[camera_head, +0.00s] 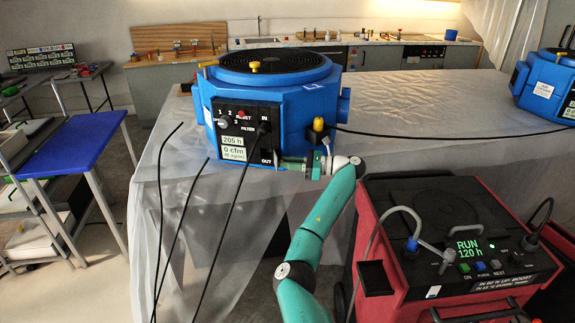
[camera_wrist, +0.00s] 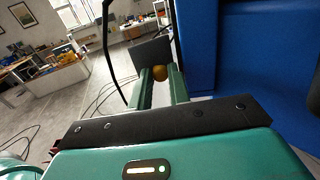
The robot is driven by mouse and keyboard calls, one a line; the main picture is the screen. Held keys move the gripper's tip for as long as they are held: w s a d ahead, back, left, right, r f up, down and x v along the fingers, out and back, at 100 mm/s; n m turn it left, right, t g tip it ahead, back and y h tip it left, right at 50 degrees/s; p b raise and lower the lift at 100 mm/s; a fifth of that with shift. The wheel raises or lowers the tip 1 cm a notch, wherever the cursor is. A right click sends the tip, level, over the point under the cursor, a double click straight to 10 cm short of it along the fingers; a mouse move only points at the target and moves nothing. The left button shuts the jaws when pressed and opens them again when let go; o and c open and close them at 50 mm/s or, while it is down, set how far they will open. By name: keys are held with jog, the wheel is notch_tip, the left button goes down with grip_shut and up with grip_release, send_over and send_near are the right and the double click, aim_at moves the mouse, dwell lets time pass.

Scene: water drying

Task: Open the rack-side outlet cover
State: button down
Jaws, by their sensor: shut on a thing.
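The blue drying unit (camera_head: 265,95) stands on the plastic-covered table, with a black front panel (camera_head: 235,118) marked IN, FILTER and OUT. My gripper (camera_head: 284,164) is at the lower right of this panel, beside the OUT label. A dark flat plate (camera_wrist: 149,52) is just beyond the knob, beside the blue wall. It seems to be the outlet cover; how far it stands open is unclear.
A red cart (camera_head: 385,275) with a display reading RUN 120 h stands at the right. Black cables (camera_head: 238,205) hang over the table's front edge. A yellow-topped fitting (camera_head: 318,125) sits just above my gripper. A blue-topped table (camera_head: 72,145) is at the left.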

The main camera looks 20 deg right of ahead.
jog(key=shift+w+d+f+n+g+y, duration=0.15)
jog(key=shift+n+g+y, duration=0.3)
jog(key=shift+g, duration=0.25)
jog(key=shift+w+n, duration=0.1)
jog(key=shift+n, duration=0.15)
jog(key=c, duration=1.6)
grip_release()
jog(key=shift+w, duration=0.1)
jog(key=v, duration=0.7)
jog(key=shift+d, duration=0.3)
